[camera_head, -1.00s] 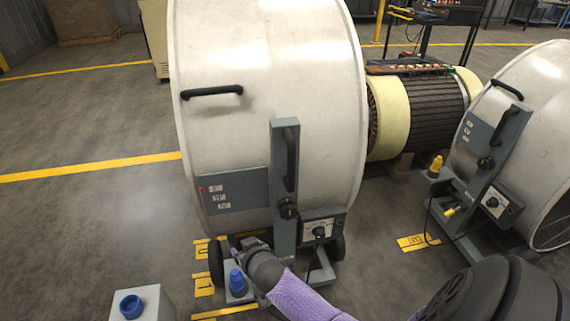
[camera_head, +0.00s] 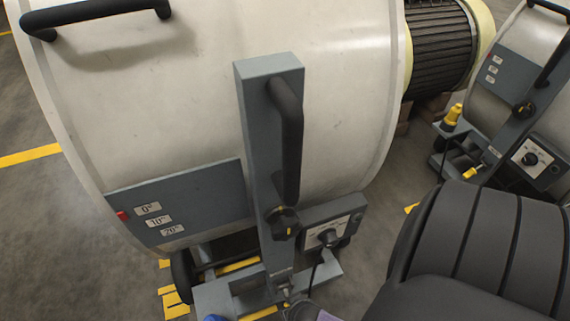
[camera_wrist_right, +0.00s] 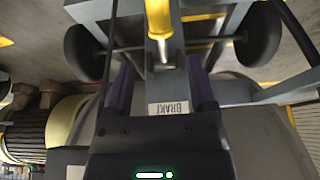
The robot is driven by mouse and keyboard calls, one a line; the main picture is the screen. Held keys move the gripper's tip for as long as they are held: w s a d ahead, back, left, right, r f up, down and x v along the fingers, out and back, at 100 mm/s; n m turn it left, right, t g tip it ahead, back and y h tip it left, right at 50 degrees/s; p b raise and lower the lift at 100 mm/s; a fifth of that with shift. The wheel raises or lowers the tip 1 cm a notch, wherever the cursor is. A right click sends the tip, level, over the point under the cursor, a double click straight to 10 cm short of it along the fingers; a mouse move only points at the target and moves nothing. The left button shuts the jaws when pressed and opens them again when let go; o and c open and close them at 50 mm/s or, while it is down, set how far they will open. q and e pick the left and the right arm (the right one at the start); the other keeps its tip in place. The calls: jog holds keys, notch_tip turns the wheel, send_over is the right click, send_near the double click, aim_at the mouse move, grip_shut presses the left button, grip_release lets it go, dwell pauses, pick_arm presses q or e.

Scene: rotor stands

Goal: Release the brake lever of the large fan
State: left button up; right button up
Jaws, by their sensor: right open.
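The large fan (camera_head: 320,90) fills the middle of the head view, a pale drum on a grey upright post (camera_head: 255,140). In the right wrist view a yellow-handled brake lever (camera_wrist_right: 159,22) with a metal shaft stands above a "BRAKE" label (camera_wrist_right: 168,108) on the grey stand. My right gripper (camera_wrist_right: 160,72) is open, its purple fingers on either side of the stand part with the label. The yellow handle lies beyond the fingertips and is not gripped. In the head view the lever is not clearly seen. My left gripper is not in view.
Two dark wheels (camera_wrist_right: 258,35) flank the stand in the wrist view. The fan carries a black knob (camera_head: 283,222) and a dial box (camera_head: 333,232). A second fan (camera_head: 530,60) with a yellow plug (camera_head: 453,114) stands at the right. Floor is free at far left.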

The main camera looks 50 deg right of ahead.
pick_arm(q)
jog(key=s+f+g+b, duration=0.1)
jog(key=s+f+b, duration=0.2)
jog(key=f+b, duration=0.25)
pick_arm(e)
jog(key=x, duration=0.7)
jog(key=shift+s+f, duration=0.3)
jog(key=shift+w+d+f+b, duration=0.1)
jog(key=shift+w+f+b, duration=0.25)
jog(key=shift+w+f, duration=0.1)
jog(key=shift+w, duration=0.05)
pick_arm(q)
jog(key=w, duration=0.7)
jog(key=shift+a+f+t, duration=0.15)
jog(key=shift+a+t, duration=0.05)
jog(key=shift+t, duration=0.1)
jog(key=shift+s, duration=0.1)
pick_arm(e)
grip_shut()
